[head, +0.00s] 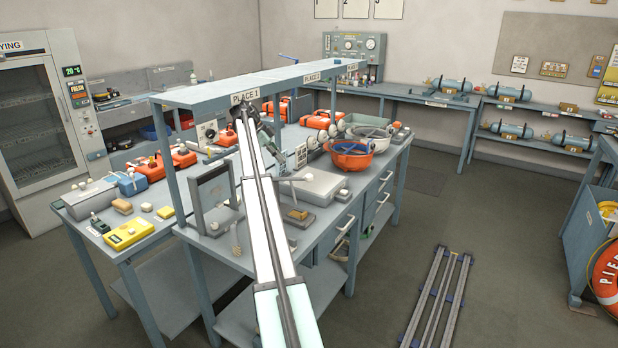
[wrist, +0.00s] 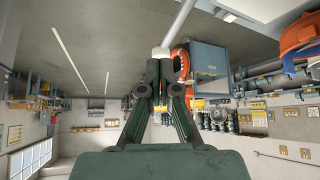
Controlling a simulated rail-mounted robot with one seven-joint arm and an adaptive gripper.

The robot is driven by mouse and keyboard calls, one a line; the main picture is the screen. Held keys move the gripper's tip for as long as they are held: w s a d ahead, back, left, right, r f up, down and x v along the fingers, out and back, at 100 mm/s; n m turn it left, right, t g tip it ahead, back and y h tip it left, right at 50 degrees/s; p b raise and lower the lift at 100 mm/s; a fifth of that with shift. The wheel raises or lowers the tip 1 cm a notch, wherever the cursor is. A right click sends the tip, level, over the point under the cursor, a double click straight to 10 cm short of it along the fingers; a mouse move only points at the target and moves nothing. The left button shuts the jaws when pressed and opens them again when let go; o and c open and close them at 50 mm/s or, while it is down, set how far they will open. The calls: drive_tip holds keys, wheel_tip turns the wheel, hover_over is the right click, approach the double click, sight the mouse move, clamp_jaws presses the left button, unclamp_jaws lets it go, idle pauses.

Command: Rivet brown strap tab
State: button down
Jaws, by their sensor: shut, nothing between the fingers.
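A small brown piece (head: 298,214) lies on a dark plate near the front edge of the bench; it may be the strap tab, but it is too small to be sure. A grey box-like tool (head: 318,189) with a pale rod handle (head: 291,179) stands just behind it. In the wrist view my gripper (wrist: 161,70) is shut and empty. A pale rod (wrist: 178,28) ends right at its fingertips there; I cannot tell whether they touch. No rivet can be made out.
A grey upright frame (head: 217,198) stands left of my arm. A raised shelf (head: 255,84) labelled PLACE 1 spans above the bench close to my arm. Orange cases and a yellow device (head: 129,233) are at left. Floor rails (head: 437,297) lie right.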

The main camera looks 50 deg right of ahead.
drive_tip(key=shift+v, duration=1)
